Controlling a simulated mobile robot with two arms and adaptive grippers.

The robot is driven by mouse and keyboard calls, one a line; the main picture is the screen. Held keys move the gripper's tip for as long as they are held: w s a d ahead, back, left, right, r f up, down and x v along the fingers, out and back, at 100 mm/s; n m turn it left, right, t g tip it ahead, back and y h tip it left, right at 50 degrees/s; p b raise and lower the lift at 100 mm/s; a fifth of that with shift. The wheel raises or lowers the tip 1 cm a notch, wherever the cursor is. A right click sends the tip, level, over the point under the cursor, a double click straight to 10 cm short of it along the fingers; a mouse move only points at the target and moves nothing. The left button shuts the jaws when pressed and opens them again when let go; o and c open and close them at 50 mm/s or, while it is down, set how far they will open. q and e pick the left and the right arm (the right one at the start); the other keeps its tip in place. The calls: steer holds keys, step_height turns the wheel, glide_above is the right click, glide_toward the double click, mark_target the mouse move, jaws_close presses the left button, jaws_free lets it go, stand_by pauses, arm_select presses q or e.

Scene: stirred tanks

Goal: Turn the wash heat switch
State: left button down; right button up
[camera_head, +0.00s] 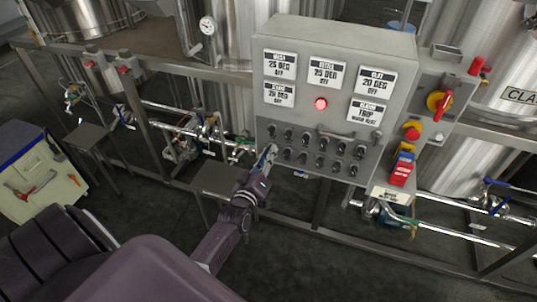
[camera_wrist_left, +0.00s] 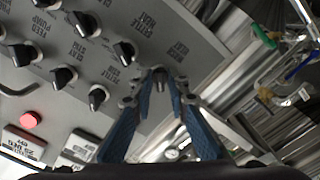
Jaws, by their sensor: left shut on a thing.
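The grey control panel (camera_head: 385,135) carries two rows of black rotary switches (camera_head: 322,140) below its white displays. My left gripper (camera_head: 268,154) reaches the panel's lower left corner. In the left wrist view, its blue-padded fingers (camera_wrist_left: 160,84) are closed around a switch (camera_wrist_left: 157,73) at the end of the row farther from the displays. The fingers partly hide this switch. The wash display (camera_head: 281,66) appears to read 25 DEG, OFF. My right gripper is not in view.
A red lamp (camera_head: 320,104) is lit on the panel. A neighbouring switch (camera_wrist_left: 124,51) sits close to the fingers. A red-handled isolator (camera_head: 439,103) and a red tag (camera_head: 402,169) are right of the panel. Pipes and rails (camera_head: 325,234) run below.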

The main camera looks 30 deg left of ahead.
arm_select(q)
steer(key=shift+f+n, duration=0.1)
steer(key=shift+n, duration=1.8)
steer(key=c, duration=2.1)
jaws_free()
steer(key=v, duration=1.2)
